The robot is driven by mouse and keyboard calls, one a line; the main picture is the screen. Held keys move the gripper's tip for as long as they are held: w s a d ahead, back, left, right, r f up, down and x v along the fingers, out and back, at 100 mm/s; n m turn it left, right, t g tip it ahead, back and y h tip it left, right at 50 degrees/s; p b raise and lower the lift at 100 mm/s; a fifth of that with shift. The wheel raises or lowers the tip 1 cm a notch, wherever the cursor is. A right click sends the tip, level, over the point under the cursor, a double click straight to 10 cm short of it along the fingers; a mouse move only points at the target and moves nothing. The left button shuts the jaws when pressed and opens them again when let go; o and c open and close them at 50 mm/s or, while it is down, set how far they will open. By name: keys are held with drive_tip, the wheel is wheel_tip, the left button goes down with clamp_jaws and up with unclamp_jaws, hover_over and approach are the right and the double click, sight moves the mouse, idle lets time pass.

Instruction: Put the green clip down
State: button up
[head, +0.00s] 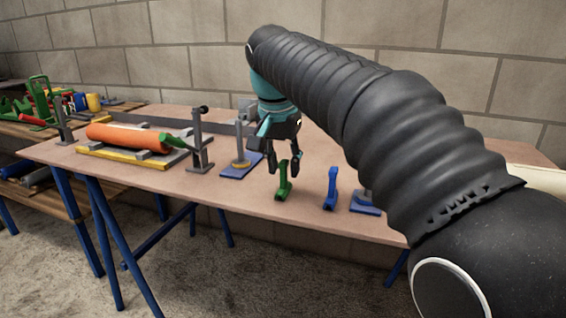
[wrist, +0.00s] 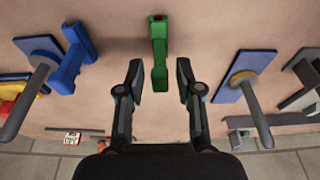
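The green clip (head: 283,188) stands upright on the brown tabletop (head: 235,203), near its front edge.
A blue clip (head: 331,188) stands to the right. A blue plate with a post (head: 240,165) is at left, another blue plate (head: 365,204) at right. An orange roller (head: 127,137) lies farther left. Bare tabletop surrounds the green clip.

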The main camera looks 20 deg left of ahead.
drive_tip(key=p+v, duration=0.4)
drive_tip(key=v, duration=0.8)
drive_tip(key=shift+r, duration=0.15)
drive_tip(key=s+d+f+t, duration=0.1)
drive_tip(key=s+d+f, duration=0.15)
drive_tip(key=d, duration=0.75)
drive_tip(key=s+d+f, duration=0.2)
drive_tip(key=d+f, duration=0.2)
drive_tip(key=d, duration=0.5)
drive_tip(key=s+d+f+t, duration=0.1)
drive_tip(key=s+d+f, duration=0.5)
drive_tip(key=f, duration=0.3)
drive_tip(key=s+d+f, duration=0.6)
drive_tip(key=s+f, duration=0.2)
drive_tip(key=f, duration=0.1)
drive_tip(key=shift+s+d+f+n+t, duration=0.25)
drive_tip(key=shift+s+n+t, duration=0.05)
drive_tip(key=shift+n+t, duration=0.1)
